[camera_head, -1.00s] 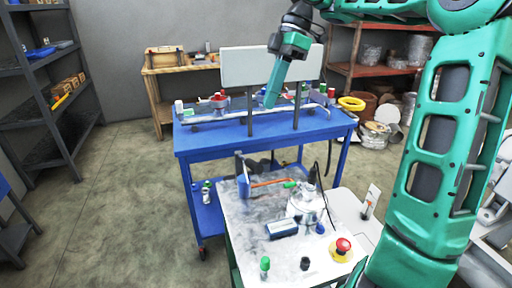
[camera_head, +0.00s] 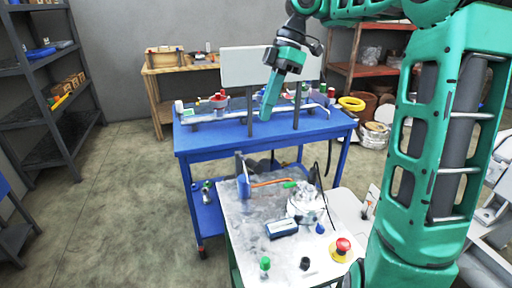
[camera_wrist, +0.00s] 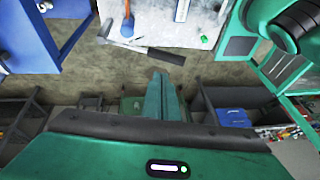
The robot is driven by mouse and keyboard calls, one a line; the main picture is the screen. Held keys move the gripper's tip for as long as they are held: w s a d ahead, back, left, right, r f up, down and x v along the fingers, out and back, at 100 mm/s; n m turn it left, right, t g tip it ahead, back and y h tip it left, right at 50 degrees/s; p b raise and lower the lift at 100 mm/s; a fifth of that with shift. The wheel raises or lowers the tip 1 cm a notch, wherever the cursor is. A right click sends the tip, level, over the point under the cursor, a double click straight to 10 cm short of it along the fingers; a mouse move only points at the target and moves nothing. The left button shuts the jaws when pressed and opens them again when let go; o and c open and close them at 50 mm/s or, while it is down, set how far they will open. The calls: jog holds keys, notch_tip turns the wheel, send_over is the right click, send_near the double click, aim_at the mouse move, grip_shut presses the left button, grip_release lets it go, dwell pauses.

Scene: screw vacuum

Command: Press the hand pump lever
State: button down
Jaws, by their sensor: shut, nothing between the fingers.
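What looks like the hand pump is a blue upright cylinder (camera_head: 243,186) on the white-topped bench (camera_head: 255,235), near its far left edge. Its orange lever (camera_head: 268,183) sticks out to the right, about level, with a green end (camera_head: 288,184). My gripper (camera_head: 266,114) is shut and empty, its green fingers pointing down. In the head view it appears above and beyond the lever, in front of the blue table, well apart from the lever. In the wrist view the shut fingers (camera_wrist: 163,90) point toward the bench; I cannot make out the lever there.
The blue table (camera_head: 260,128) with an upright white board (camera_head: 262,66) stands behind the bench. The bench also holds a glass-like vessel (camera_head: 304,203), a dark box (camera_head: 282,229) and a red button (camera_head: 342,246). Floor on the left is free.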

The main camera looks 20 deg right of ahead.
aim_at(252, 161)
jog(key=shift+a+f, duration=0.2)
jog(key=shift+f, duration=0.2)
jog(key=shift+s+a+f, duration=0.1)
jog(key=shift+f, duration=0.1)
jog(key=shift+s+d+x, duration=0.1)
jog(key=shift+s+x, duration=0.1)
jog(key=shift+x, duration=1.3)
jog(key=shift+s+d+x, duration=0.1)
jog(key=shift+s+x, duration=0.05)
jog(key=shift+x, duration=1.3)
jog(key=shift+s+d+x, duration=0.1)
jog(key=shift+s+x, duration=0.1)
jog(key=shift+x, duration=1.3)
jog(key=shift+a+f, duration=0.1)
jog(key=shift+a, duration=0.05)
